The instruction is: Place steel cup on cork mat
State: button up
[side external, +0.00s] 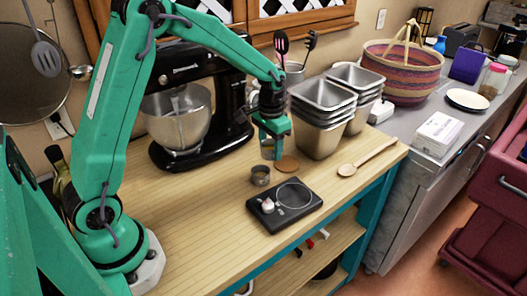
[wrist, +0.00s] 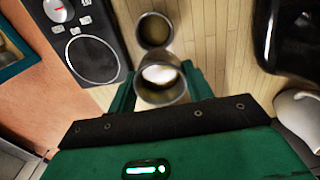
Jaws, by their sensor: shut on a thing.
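A small steel cup (wrist: 160,92) is between the fingers of my gripper (wrist: 162,82), which is shut on it. Its open mouth faces the wrist camera, and its inside looks pale. In the side view the held cup (side external: 267,151) shows partly below my gripper (side external: 273,146). The round brown cork mat (side external: 288,166) lies on the wooden counter just right of and below the held cup. I cannot tell the gap between the cup and the counter. The mat is not visible in the wrist view.
A second small metal cup (side external: 261,176) stands close in front; it also shows in the wrist view (wrist: 154,31). Stacked steel pans (side external: 318,125), a wooden spoon (side external: 366,159) and a black mixer (side external: 197,152) are around.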

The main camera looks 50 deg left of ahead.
send_over(287, 163)
jog(key=shift+s+f, duration=0.25)
jog(key=shift+f, duration=0.75)
jog(key=shift+f, duration=0.1)
notch_tip(287, 163, down, 4)
jog(key=shift+f, duration=0.2)
jog(key=shift+w+f, duration=0.15)
jog(key=shift+f, duration=0.05)
jog(key=shift+f, duration=0.1)
jog(key=o, duration=1.1)
